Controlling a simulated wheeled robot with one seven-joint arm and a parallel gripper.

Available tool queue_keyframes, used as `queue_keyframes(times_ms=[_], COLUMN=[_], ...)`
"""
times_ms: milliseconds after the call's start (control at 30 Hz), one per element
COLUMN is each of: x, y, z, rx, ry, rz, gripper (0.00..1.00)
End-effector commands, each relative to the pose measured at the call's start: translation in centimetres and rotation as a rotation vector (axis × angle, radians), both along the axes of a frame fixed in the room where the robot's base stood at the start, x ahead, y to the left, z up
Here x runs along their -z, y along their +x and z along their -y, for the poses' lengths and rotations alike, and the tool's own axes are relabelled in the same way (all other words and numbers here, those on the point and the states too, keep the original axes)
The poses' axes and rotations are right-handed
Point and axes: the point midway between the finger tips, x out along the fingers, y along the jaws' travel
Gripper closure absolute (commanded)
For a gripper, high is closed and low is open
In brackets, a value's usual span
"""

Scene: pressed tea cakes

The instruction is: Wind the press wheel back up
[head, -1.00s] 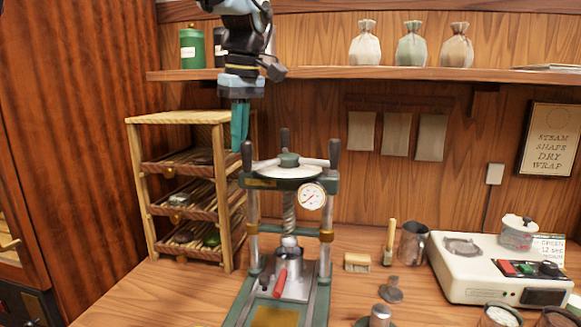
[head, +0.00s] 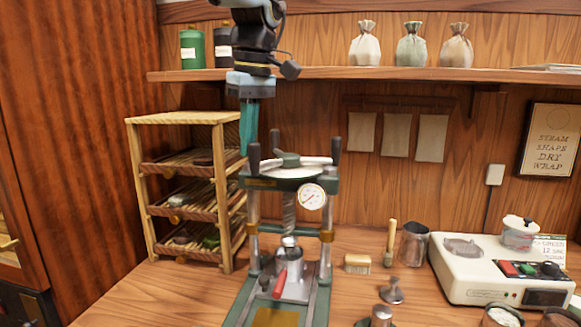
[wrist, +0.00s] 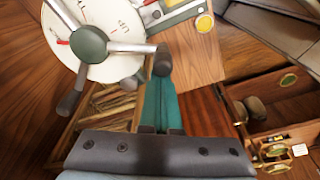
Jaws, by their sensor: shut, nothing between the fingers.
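The press stands on the bench in the head view. Its wheel (head: 290,168) is a pale disc with a green hub (head: 290,160) and dark upright handles. In the wrist view the wheel (wrist: 105,70) shows arrow marks and the letters "UP". My gripper (head: 245,152) is shut and empty, pointing down at the wheel's left side. Its teal fingertips (wrist: 161,82) are right beside one dark handle (wrist: 162,62); I cannot tell whether they touch. Below the wheel are the screw (head: 289,212), a round gauge (head: 312,196) and a metal mould (head: 291,262) with a red handle.
A wooden rack (head: 180,118) with trays stands close to the left of the press. A shelf (head: 400,74) with jars and sacks runs behind my arm. To the right are a brush (head: 358,264), a metal jug (head: 413,243) and a white steamer (head: 490,268).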

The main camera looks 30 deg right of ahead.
Motion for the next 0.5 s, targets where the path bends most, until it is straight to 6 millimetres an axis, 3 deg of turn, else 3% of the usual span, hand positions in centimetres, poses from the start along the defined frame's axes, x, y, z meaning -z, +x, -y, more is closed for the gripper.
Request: queue_keyframes(times_ms=[133,500], x=[0.05,0.0], y=[-1.13,-1.3], z=[0.06,0.13], rx=[0.001,0.001], ry=[0.001,0.0], rz=[-0.001,-0.001], gripper=[1.0,1.0])
